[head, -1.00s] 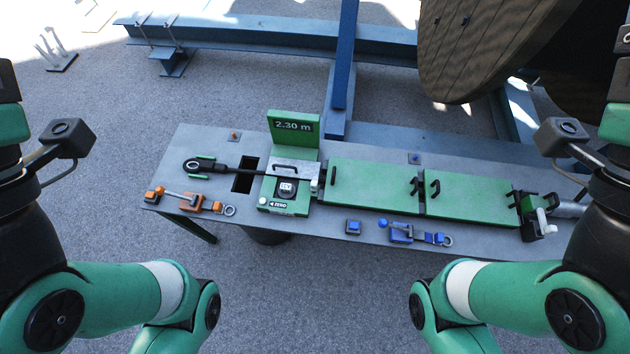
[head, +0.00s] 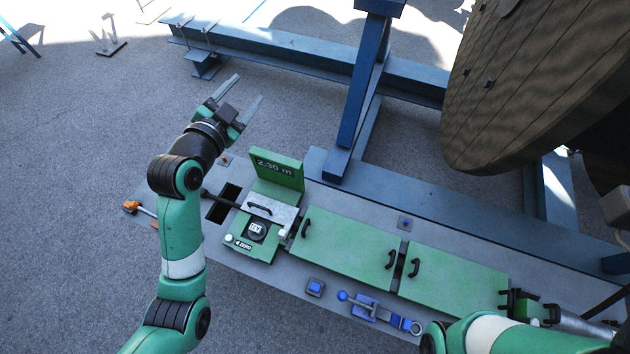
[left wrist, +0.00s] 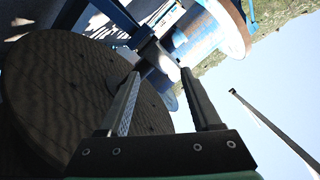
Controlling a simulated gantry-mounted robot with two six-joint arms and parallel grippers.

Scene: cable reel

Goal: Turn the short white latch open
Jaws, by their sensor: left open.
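A small white latch-like piece (head: 284,232) sits at the right end of the metal plate (head: 270,211) on the green measuring unit (head: 262,243). Its exact setting is too small to tell. My left gripper (head: 250,88) is open and empty, raised beyond the far left part of the bench, well apart from the white piece. In the left wrist view the open left gripper (left wrist: 160,73) has nothing between its fingers and the latch does not show. My right arm enters at the lower right of the head view; its gripper is out of view.
The grey bench (head: 300,272) holds green covers (head: 345,248) with black handles and a blue clamp (head: 365,306). An orange-ended tool (head: 131,207) lies at left, partly hidden by my arm. A blue post (head: 357,105) and large wooden reel (head: 520,90) stand behind.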

